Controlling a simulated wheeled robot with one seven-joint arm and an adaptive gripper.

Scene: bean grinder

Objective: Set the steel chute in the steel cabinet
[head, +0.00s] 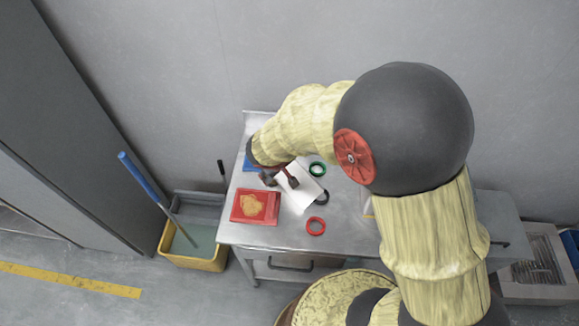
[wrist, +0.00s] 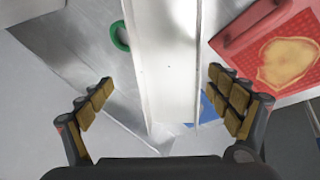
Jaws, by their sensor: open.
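The steel chute (head: 299,190) is a pale, long channel lying over the steel worktop, slanted, in the head view. In the wrist view the chute (wrist: 168,60) runs from the top edge down between the fingers, with raised side edges. My gripper (head: 280,179) is over the chute's upper left part. In the wrist view my gripper (wrist: 160,80) is open, with one padded finger on each side of the chute and visible gaps to both. A tall grey steel body (head: 70,120) stands at the left of the head view; I cannot tell if it is the steel cabinet.
A red board (head: 240,210) with a tan patch lies left of the chute. Green (head: 317,169), black (head: 323,197) and red (head: 316,226) rings lie around it. A blue item is partly hidden by my arm. A yellow mop bucket (head: 190,263) stands left of the worktop (head: 345,215).

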